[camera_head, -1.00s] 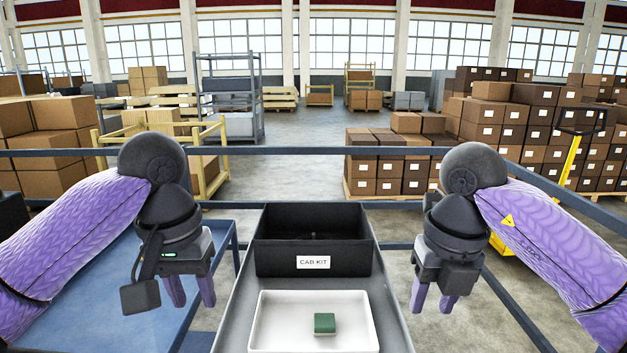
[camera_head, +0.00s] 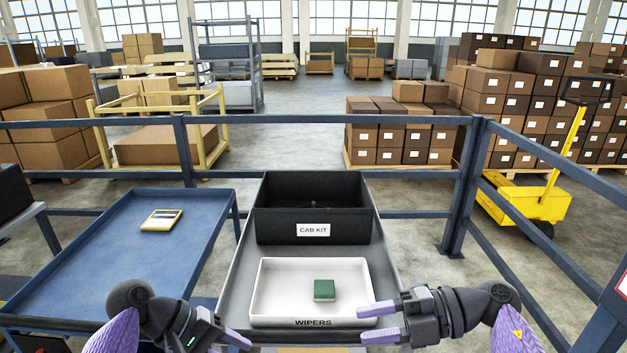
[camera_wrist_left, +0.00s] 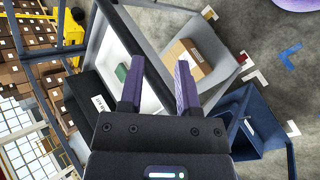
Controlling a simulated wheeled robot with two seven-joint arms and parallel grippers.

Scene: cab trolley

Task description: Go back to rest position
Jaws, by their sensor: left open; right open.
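My right gripper (camera_head: 365,323) is open and empty at the lower right edge of the white WIPERS tray (camera_head: 313,322) in the head view. My left gripper (camera_head: 240,342) is low at the bottom left of that tray, partly cut off by the frame. In the left wrist view its two purple fingers (camera_wrist_left: 158,82) stand apart with nothing held. A green block (camera_head: 324,290) lies in the white tray, and it also shows in the left wrist view (camera_wrist_left: 122,72). The black CAB KIT bin (camera_head: 345,231) stands behind the tray on the grey trolley (camera_head: 237,272).
A blue table (camera_head: 95,262) with a yellow device (camera_head: 162,220) stands at the left. Dark blue rails (camera_head: 320,149) run behind the trolley and down the right. A yellow pallet jack (camera_head: 540,203) and stacked boxes (camera_head: 505,100) are beyond them. The left table surface is mostly clear.

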